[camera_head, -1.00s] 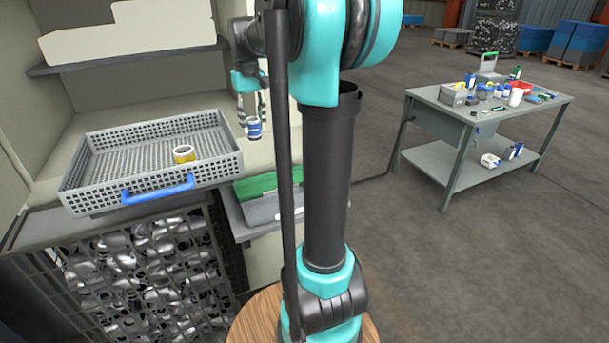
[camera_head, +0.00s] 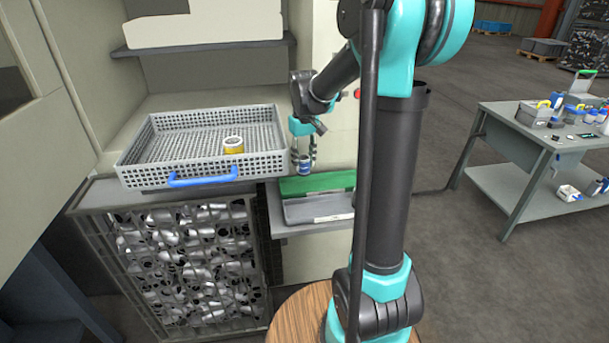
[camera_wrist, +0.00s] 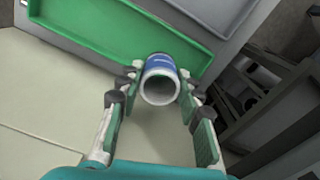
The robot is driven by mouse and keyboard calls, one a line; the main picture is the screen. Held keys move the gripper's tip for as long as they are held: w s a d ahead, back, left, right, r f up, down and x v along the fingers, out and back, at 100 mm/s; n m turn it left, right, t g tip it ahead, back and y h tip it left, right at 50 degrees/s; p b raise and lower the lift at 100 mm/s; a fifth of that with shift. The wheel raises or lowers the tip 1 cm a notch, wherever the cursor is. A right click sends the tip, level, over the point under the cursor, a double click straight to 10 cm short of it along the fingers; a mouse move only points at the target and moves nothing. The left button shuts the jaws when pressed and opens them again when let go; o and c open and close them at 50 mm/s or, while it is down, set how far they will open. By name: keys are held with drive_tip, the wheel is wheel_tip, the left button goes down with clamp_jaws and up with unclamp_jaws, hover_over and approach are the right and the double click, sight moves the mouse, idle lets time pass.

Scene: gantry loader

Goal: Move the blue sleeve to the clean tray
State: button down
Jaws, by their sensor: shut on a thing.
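My gripper (camera_head: 303,155) is shut on the blue sleeve (camera_head: 304,168), a short ring-like tube with a white rim. In the wrist view the blue sleeve (camera_wrist: 160,68) sits between the two fingers, its open end facing the camera. It hangs just right of a grey perforated tray (camera_head: 272,168) with a blue handle. A grey tray with green (camera_head: 318,184) shows below and to the right of the sleeve; its green part (camera_wrist: 125,28) lies beyond the sleeve in the wrist view. I cannot tell which tray is the clean one.
A wire-fronted bin of metal parts (camera_head: 190,260) is under that tray. A grey workbench (camera_head: 540,135) with several small items stands at the right. Open floor lies between it and my arm.

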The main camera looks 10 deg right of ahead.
sight(304, 174)
drive_tip(key=shift+f, duration=2.9)
drive_tip(key=shift+f, duration=0.1)
drive_tip(key=c, duration=1)
unclamp_jaws()
wheel_tip(304, 174, up, 12)
drive_tip(key=shift+r, duration=0.15)
